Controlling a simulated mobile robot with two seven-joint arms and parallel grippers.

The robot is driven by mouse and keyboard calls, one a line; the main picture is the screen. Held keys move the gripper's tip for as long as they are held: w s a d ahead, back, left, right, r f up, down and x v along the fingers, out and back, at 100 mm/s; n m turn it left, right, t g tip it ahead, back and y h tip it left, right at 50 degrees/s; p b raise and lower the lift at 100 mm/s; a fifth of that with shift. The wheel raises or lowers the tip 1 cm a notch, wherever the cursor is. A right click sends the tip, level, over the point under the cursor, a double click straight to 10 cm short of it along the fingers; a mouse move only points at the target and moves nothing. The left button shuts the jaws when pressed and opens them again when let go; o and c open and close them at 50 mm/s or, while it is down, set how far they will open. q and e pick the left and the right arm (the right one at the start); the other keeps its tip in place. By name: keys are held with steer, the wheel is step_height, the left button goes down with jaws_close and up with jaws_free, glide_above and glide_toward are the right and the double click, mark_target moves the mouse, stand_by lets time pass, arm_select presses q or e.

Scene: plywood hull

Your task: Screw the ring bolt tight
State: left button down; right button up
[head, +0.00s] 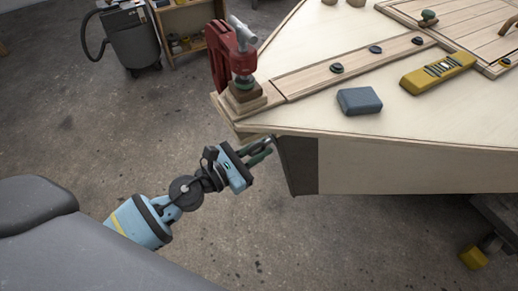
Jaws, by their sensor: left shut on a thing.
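The plywood hull (400,165) stands at the right, its bow pointing left. My left gripper (267,146) reaches in from the lower left to the bow, just below the deck edge. Its fingers are shut on the ring bolt at the dark stem face (298,165). The bolt is small here and mostly hidden by the fingers, so I cannot tell how deep its thread sits or whether it touches the wood. My right gripper is not in view.
A red clamp (222,58) on wooden blocks (245,98) stands at the bow tip, above my left gripper. A grey-blue block (359,101) and a yellow level (438,73) lie on deck. A grey shop vacuum (130,40) stands behind. The floor at left is clear.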

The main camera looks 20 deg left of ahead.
arm_select(q)
steer(key=shift+s+d+f, duration=0.25)
steer(key=shift+f, duration=0.05)
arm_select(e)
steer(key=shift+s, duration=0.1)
arm_select(q)
steer(key=c, duration=1.5)
jaws_free()
steer(key=shift+a+r, duration=0.1)
steer(key=shift+r, duration=0.05)
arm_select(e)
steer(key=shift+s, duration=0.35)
arm_select(q)
steer(key=shift+w, duration=0.1)
